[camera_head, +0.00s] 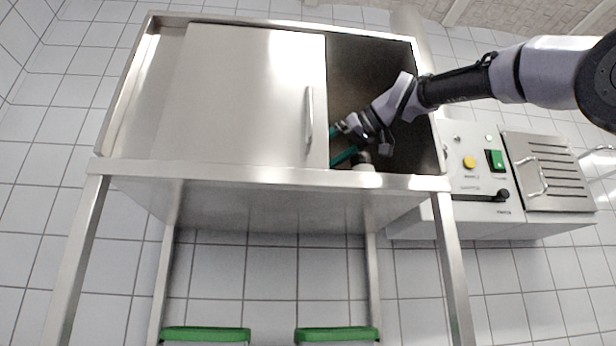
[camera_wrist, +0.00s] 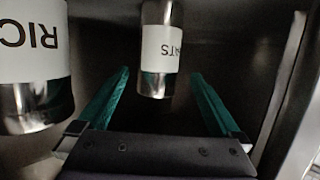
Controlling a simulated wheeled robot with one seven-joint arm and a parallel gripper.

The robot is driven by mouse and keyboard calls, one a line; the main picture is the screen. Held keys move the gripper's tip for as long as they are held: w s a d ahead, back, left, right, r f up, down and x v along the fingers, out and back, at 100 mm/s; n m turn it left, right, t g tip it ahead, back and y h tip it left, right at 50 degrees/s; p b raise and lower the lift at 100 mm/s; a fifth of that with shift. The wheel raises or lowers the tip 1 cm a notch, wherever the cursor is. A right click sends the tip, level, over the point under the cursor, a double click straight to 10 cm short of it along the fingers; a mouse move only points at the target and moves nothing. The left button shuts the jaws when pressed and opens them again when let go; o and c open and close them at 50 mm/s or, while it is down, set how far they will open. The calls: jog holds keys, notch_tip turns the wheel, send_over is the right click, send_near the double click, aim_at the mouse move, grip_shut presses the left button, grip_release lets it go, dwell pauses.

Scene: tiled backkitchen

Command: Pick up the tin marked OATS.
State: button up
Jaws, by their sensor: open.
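The OATS tin (camera_wrist: 157,48) is a metal cylinder with a white label, seen upside down in the wrist view with only part of the word showing. It stands just beyond my fingertips, roughly centred between them, and nothing grips it. My gripper (camera_wrist: 160,74) is open, with its teal fingers spread either side. In the head view my gripper (camera_head: 335,147) reaches into the open right part of a steel cabinet (camera_head: 250,175). A small white item with a dark top (camera_head: 364,164) is beside it there; I cannot tell which tin it is.
A larger-looking tin marked RIC, partly cut off (camera_wrist: 33,45), stands close to my left finger in the wrist view. A sliding steel door (camera_head: 245,95) with an upright handle covers the cabinet's left part. The cabinet wall (camera_wrist: 285,95) is near on the right. A machine (camera_head: 485,175) stands right of the cabinet.

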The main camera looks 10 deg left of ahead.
jog(key=shift+w+a, duration=0.35)
jog(key=x, duration=0.7)
jog(key=shift+w+a+r, duration=0.1)
jog(key=shift+a+r, duration=0.05)
jog(key=shift+r, duration=0.05)
grip_shut()
jog(key=shift+r, duration=0.1)
